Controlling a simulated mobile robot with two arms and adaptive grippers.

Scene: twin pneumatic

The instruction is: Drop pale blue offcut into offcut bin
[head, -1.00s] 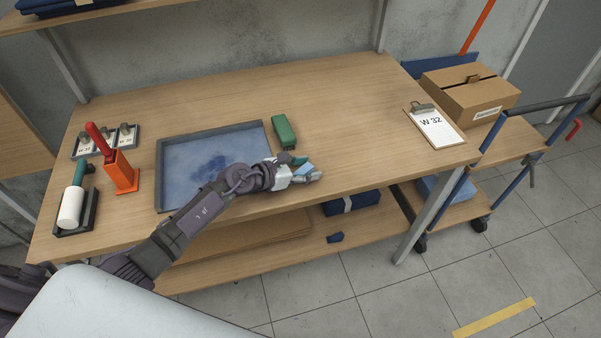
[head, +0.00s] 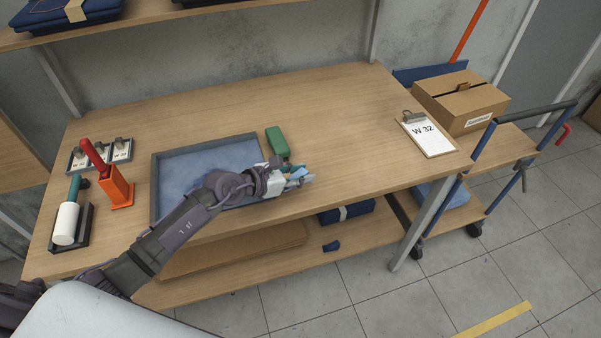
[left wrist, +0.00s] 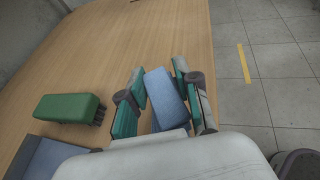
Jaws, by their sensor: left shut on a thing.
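My left gripper (head: 299,177) is shut on the pale blue offcut (left wrist: 165,98), a small block between the two green-padded fingers in the left wrist view. In the head view the offcut (head: 297,174) is small and partly hidden by the fingers. The gripper is over the front part of the wooden bench, to the right of the grey-rimmed tray and in front of the green brush-like block (head: 277,142). I cannot make out an offcut bin in these frames. My right gripper is not in view.
The tray (head: 154,190) has a blue surface and lies partly under my left arm. An orange holder (head: 118,188) and a white roller (head: 66,224) are at the left. A clipboard (head: 429,138) lies at the right. A cardboard box (head: 460,103) is on the trolley (head: 510,148).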

